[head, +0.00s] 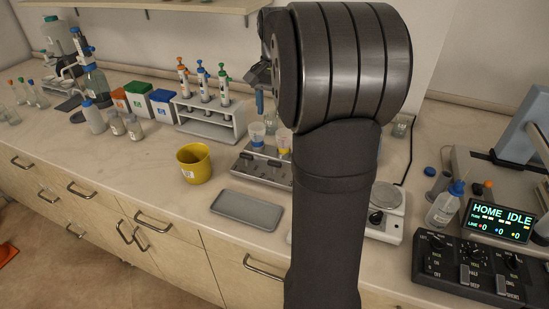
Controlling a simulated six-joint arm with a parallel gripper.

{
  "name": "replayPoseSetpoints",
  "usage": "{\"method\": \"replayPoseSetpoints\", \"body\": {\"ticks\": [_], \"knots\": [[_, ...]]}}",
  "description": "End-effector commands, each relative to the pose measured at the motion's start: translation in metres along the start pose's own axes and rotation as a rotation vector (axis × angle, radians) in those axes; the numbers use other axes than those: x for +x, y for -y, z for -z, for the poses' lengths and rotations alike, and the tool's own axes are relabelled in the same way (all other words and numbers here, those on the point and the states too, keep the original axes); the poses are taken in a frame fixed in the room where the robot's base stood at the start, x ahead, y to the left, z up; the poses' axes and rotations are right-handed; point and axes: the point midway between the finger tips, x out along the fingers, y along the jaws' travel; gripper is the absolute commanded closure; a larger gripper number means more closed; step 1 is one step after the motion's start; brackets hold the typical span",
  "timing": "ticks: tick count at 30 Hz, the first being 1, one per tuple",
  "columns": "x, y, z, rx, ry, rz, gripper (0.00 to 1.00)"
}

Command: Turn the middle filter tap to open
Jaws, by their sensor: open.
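A metal filter stand (246,172) stands on the bench left of my arm, with clear cups on top. The left filter cup (257,134) shows bluish contents, and another filter cup (284,146) shows yellow. Small dark taps lie along the stand's front. My arm covers the stand's right side, so I cannot tell clearly which tap is the middle one or how it is turned. My gripper (259,76) shows only as dark parts left of my arm's big joint, above and behind the stand. It is open and apart from the taps; its fingertips are mostly hidden.
A pipette rack (210,122) is behind left. A shelf (150,5) hangs above.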

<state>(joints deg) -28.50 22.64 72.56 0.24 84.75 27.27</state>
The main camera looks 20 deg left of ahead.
Motion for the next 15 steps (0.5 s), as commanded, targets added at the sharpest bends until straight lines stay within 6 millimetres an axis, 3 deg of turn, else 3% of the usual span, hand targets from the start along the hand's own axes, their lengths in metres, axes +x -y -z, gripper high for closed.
{"method": "replayPoseSetpoints", "body": {"ticks": [7,15], "knots": [[0.020,0.001,0.000,0.024,0.001,-0.007,0.36],[0.077,0.001,0.000,0.022,0.003,-0.007,0.36]]}}
